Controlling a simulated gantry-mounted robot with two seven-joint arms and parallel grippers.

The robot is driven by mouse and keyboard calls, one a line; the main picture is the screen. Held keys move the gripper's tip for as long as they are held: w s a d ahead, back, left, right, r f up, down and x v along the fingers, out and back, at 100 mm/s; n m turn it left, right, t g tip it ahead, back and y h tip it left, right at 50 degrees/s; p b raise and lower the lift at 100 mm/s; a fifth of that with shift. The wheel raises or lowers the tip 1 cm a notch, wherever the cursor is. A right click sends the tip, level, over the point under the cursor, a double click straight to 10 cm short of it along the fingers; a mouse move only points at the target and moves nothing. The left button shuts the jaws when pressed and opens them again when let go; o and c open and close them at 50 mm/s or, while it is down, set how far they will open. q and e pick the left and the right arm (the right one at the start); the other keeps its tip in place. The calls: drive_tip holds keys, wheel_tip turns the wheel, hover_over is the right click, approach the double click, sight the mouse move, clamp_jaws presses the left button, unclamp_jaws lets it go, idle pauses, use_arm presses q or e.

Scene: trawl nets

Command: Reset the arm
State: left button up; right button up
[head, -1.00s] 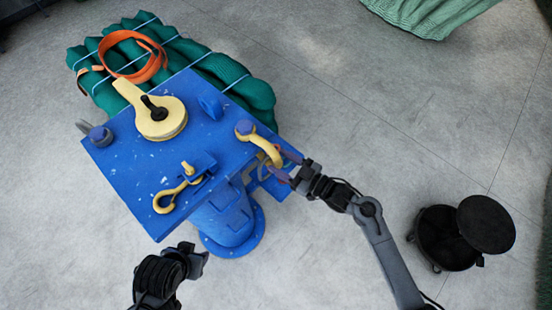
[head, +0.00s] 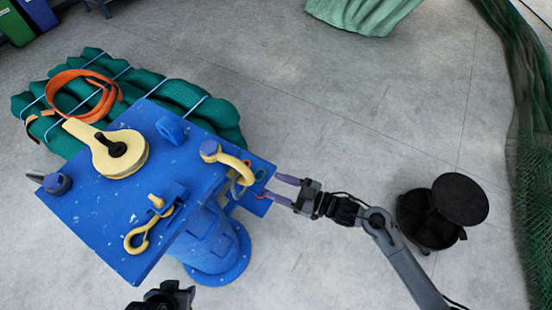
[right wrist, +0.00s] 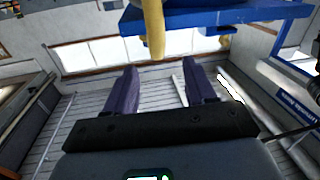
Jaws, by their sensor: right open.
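My right gripper (head: 273,187) is open and empty. It is just off the right edge of the blue stand's top (head: 110,205), close to the yellow shackle (head: 232,163) but apart from it in the head view. In the right wrist view its two purple fingers (right wrist: 160,88) are spread with nothing between them. The yellow shackle (right wrist: 154,30) shows there beyond the fingers, beside the blue stand's edge (right wrist: 225,16). My left gripper (head: 165,297) is cut off by the bottom edge of the head view, so its jaws cannot be judged.
A yellow pulley block (head: 122,157) and a yellow hook (head: 140,235) lie on the blue stand. A green net bundle (head: 205,118) with an orange strap (head: 55,83) lies behind it. A black round container (head: 415,222) stands right of my right arm.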

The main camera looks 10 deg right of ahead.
drive_tip(key=s+a+m+t+h+p, duration=0.15)
drive_tip(key=s+m+p, duration=0.3)
drive_tip(key=s, duration=0.45)
drive_tip(key=s+d+r+m+g+h+p, duration=0.2)
drive_tip(key=s+d+m+g+h, duration=0.4)
drive_tip(key=s+d+h, duration=0.7)
drive_tip(key=d+g+p, duration=0.1)
drive_tip(key=d, duration=0.2)
drive_tip(key=shift+r, duration=0.35)
drive_tip(key=shift+s+g+h, duration=0.1)
drive_tip(key=shift+g+h, duration=0.15)
idle(0.3)
